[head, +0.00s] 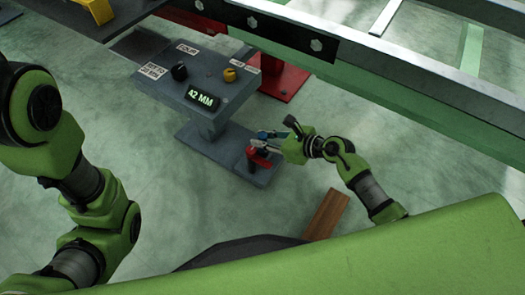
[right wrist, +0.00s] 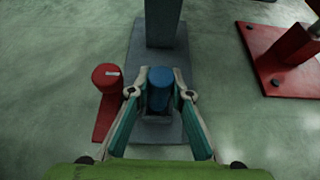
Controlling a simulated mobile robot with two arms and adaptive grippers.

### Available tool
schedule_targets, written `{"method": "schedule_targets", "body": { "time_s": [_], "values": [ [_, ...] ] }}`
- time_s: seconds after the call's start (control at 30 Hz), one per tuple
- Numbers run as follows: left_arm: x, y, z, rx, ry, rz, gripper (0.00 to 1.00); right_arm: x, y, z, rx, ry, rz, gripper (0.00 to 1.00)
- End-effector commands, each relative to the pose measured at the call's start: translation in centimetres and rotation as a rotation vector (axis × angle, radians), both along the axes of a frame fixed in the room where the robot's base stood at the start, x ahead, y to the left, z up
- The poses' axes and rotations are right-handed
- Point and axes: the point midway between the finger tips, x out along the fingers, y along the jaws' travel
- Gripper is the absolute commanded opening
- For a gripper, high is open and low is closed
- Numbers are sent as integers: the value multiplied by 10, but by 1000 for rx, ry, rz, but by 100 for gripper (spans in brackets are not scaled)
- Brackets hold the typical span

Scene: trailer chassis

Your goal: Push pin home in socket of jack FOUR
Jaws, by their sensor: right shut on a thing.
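Jack FOUR (head: 215,93) is a grey stand with a "FOUR" label, a display reading 42 MM, a black knob and a yellow knob. Its grey base plate (head: 212,149) lies on the floor and also shows in the right wrist view (right wrist: 150,44). My right gripper (head: 273,142) is shut on a blue cylinder, which I take for the pin (right wrist: 160,88); it stands over the plate's near end. The socket is hidden, so I cannot tell how deep the pin sits. My left arm shows at the left, but its gripper is out of view.
A red cylinder with a red arm (right wrist: 106,78) stands just left of the pin, close to my right fingers. A red base (head: 283,80) stands behind the jack. The chassis beam (head: 330,57) runs above. A brown wooden block (head: 326,213) lies on the floor nearby.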

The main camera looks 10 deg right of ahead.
Motion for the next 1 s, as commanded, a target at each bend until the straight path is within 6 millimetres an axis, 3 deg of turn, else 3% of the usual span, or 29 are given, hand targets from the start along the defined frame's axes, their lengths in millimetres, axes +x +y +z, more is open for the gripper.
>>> {"method": "schedule_targets", "body": {
  "time_s": [0.17, 0.43, 0.83, 0.87, 0.9, 1.0],
  "values": [
    [1, 0, -9, 0, 1, 0, 40, 1, 0, -9, 3, -3, -1, 0],
    [0, 0, -37, 0, 1, 0, 40, 1, 0, -42, 4, -2, -2, 0],
    [1, 0, -37, 0, 2, 0, 40, 1, 0, -44, 2, -2, 0, 0],
    [1, 0, -37, 0, 2, 0, 40, 0, 0, -44, 2, 0, 0, 24],
    [1, 0, -36, 0, 2, 0, 40, 0, 0, -44, 1, 0, 0, 35],
    [1, 0, -36, 0, 2, 0, 40, 0, 0, -44, 1, 0, 0, 36]
  ]
}}
